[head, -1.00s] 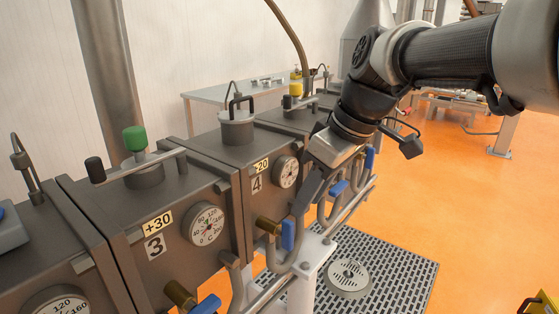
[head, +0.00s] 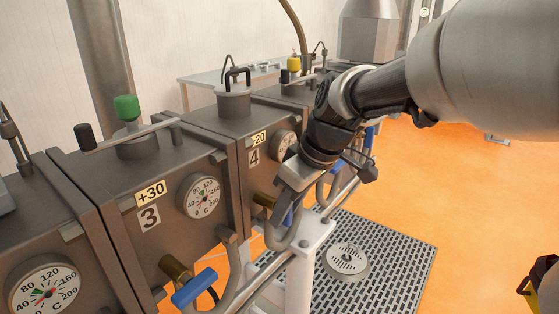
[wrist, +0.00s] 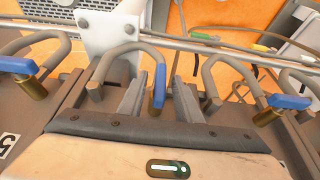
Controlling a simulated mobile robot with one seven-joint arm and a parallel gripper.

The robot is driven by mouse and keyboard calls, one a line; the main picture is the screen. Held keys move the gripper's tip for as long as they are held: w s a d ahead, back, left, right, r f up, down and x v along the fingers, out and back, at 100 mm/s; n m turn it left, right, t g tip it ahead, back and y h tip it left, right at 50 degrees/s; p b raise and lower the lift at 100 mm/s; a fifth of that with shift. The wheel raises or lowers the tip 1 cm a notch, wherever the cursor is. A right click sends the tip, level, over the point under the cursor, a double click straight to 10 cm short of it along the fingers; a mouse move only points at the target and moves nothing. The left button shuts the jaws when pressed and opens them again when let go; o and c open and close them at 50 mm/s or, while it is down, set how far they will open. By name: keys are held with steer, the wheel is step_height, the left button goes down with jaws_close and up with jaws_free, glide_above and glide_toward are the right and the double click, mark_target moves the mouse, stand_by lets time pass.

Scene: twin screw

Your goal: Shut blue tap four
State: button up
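Box four carries a "4" label (head: 254,158) and a "-20" tag. Its blue tap handle (wrist: 159,86) points lengthwise between my fingers in the wrist view. In the head view only a part of this handle (head: 289,217) shows beside the brass tap body (head: 264,201); my gripper hides the rest. My gripper (wrist: 158,78) is open, with one finger on each side of the handle. I cannot tell whether either finger touches it.
Tap three's blue handle (head: 194,288) is below and left of my gripper in the head view. Tap five's handle (wrist: 18,65) is at left in the wrist view. Bent grey pipes and a rail (wrist: 190,43) run close around the fingers. A floor grate (head: 385,255) lies below.

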jaws_close()
steer(key=shift+w+d+r+m+g+y+p, duration=0.1)
steer(key=shift+m+g+y+p, duration=0.1)
steer(key=shift+g+y+p, duration=0.35)
steer(key=shift+w+d+m+g+y+p, duration=0.1)
steer(key=shift+m+g+y+p, duration=0.1)
steer(key=shift+g+y+p, duration=0.35)
steer(key=g+y+p, duration=0.2)
steer(key=g, duration=0.1)
steer(key=shift+m+y, duration=0.3)
steer(key=shift+m, duration=0.1)
steer(key=shift+w+f+m+g+y+p, duration=0.15)
steer(key=shift+m+g+y+p, duration=0.45)
steer(key=shift+g+y, duration=0.5)
steer(key=shift+s+f+m+g+y+p, duration=0.1)
steer(key=shift+m+g+y+p, duration=0.25)
steer(key=shift+g+y+p, duration=0.65)
steer(key=shift+w+f+m+g+y+p, duration=0.15)
steer(key=shift+m+g+y+p, duration=0.35)
steer(key=shift+g+y, duration=0.75)
steer(key=shift+s+y, duration=0.15)
steer(key=shift+y, duration=0.2)
